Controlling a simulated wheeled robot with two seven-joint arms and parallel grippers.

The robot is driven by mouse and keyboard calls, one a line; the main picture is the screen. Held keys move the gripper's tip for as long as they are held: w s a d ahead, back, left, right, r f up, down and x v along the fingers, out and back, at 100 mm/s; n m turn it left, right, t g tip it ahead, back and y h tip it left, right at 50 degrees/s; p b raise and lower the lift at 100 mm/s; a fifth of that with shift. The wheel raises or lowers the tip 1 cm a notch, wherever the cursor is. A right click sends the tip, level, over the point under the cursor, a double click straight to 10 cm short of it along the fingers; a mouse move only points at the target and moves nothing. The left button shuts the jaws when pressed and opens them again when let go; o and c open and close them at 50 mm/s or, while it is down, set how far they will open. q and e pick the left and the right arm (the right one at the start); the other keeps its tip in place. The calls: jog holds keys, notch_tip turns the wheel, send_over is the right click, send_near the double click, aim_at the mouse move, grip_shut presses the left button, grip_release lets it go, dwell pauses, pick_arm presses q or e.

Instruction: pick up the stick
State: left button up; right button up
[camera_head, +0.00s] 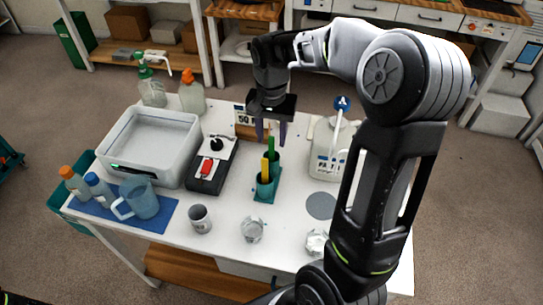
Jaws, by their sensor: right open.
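A yellow stick (265,167) and a green stick (272,150) stand upright in a small green holder (265,187) near the middle of the white table. My right gripper (271,138) points down just above and behind the holder, with its two fingers apart and nothing seen between them. The fingertips are close to the top of the green stick; I cannot tell whether they touch it. My left gripper is not in view.
Left of the holder are a black device (213,165) with a red switch and a clear-walled box (150,145). A white jug (331,150) stands to the right. A cup (200,218) and glass vessels (252,229) stand in front. My right arm covers the table's right side.

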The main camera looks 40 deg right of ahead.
aim_at(271, 149)
jog(key=shift+f+p, duration=0.65)
jog(key=shift+f, duration=1.95)
jog(key=shift+c, duration=0.2)
grip_shut()
